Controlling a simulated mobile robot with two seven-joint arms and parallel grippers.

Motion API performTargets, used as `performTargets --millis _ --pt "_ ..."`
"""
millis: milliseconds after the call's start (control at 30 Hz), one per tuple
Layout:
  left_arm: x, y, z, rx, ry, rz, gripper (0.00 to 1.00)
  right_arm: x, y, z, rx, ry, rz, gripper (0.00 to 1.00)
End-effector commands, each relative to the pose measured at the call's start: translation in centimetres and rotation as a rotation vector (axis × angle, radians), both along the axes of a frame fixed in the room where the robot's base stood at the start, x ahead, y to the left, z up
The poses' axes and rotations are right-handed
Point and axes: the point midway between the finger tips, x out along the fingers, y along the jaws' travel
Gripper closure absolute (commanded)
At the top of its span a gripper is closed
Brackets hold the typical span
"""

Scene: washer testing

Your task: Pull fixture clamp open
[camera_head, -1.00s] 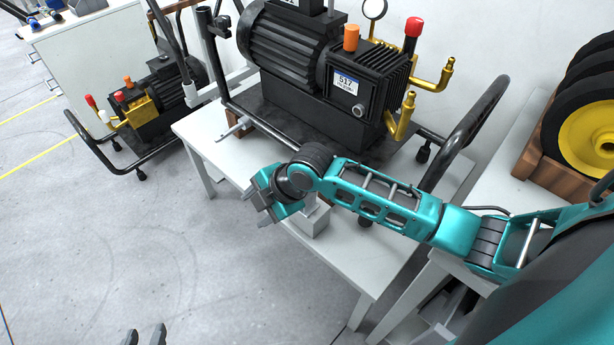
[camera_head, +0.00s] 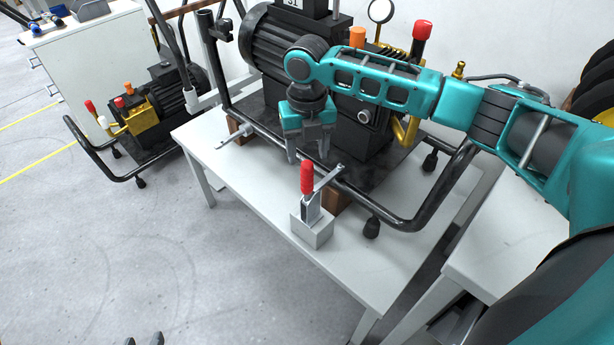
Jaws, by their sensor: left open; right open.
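The fixture clamp (camera_head: 311,206) stands on a grey block (camera_head: 312,232) at the front of the white table. Its red handle (camera_head: 307,178) points upright, and its metal arm reaches right and back towards the black frame rail. My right gripper (camera_head: 308,157) is open, with its fingers pointing down. In the picture it is just above the red handle; I cannot tell the exact depth gap. It holds nothing. Only the fingertips of my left gripper (camera_head: 144,341) show at the bottom edge, apart and empty, over the floor.
A black pump (camera_head: 270,55) in a tubular black frame (camera_head: 400,222) fills the back of the white table (camera_head: 255,200). A second clamp-like metal part (camera_head: 236,137) is at the table's left. Another pump (camera_head: 160,100) stands on the floor at left. Black wheels (camera_head: 594,95) are at right.

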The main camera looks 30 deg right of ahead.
Motion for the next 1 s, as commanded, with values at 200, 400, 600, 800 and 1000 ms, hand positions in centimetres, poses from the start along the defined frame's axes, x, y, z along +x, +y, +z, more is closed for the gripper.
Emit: performTargets --millis 200,400,600,800,1000 --pt "0.0 -0.4 -0.8 -0.006 0.008 -0.007 0.57 0.0 0.0 -4.8 -0.001 0.001 -0.002 0.43" --pt "0.3 -0.6 -0.7 -0.011 0.002 -0.009 0.57 0.0 0.0 -7.5 0.001 -0.001 -0.002 0.43" --pt "0.5 -0.7 -0.3 -0.014 -0.004 -0.011 0.57 0.0 0.0 -8.3 0.0 -0.002 -0.002 0.43" --pt "0.5 -0.7 -0.4 -0.013 -0.003 -0.012 0.57 0.0 0.0 -8.3 0.0 -0.003 -0.001 0.43" --pt "0.5 -0.8 -0.5 -0.013 -0.001 -0.012 0.57 0.0 0.0 -8.3 0.0 -0.002 -0.001 0.59"
